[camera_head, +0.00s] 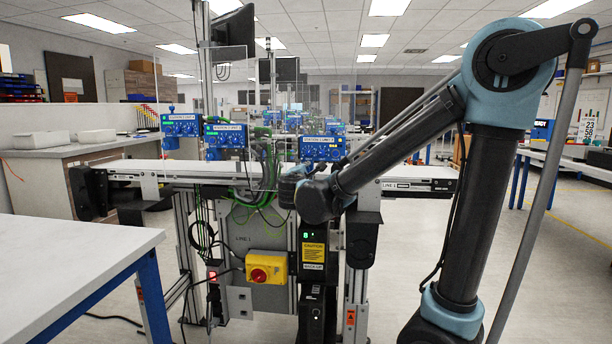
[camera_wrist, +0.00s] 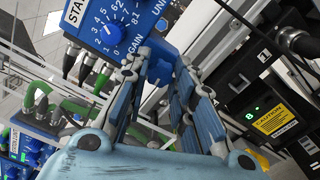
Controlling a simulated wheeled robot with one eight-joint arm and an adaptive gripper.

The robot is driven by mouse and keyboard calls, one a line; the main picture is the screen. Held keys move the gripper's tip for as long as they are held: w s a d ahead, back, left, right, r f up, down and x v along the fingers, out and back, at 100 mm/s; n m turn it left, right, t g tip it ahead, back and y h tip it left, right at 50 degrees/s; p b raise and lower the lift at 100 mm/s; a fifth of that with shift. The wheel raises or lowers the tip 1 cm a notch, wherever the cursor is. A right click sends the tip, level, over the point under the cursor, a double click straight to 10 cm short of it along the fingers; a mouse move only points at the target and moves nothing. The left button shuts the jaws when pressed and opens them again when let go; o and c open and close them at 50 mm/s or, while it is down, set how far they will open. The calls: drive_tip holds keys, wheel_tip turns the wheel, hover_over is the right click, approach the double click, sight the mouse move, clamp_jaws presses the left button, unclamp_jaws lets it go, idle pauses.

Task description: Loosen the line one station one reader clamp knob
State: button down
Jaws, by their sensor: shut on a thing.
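My gripper (camera_wrist: 162,62) has its two fingers closed on a small blue knob (camera_wrist: 158,73) below a blue station box (camera_wrist: 118,22). I take this knob as the reader clamp knob. In the head view my gripper (camera_head: 290,183) reaches the line 1 conveyor from the right. The station box (camera_head: 322,149) stands just above it there. My arm and gripper hide the knob in that view.
Green cables (camera_wrist: 40,98) and dark connectors hang beside the box. A black unit with a yellow caution label (camera_wrist: 273,121) is to the right. Below the conveyor is a yellow switch box (camera_head: 266,266). A white table (camera_head: 70,262) fills the left front.

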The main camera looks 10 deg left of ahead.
drive_tip(key=shift+a+n, duration=0.15)
drive_tip(key=shift+n, duration=0.15)
drive_tip(key=c, duration=1.3)
unclamp_jaws()
drive_tip(key=shift+c, duration=0.2)
drive_tip(key=s, duration=1.1)
drive_tip(key=shift+s, duration=0.4)
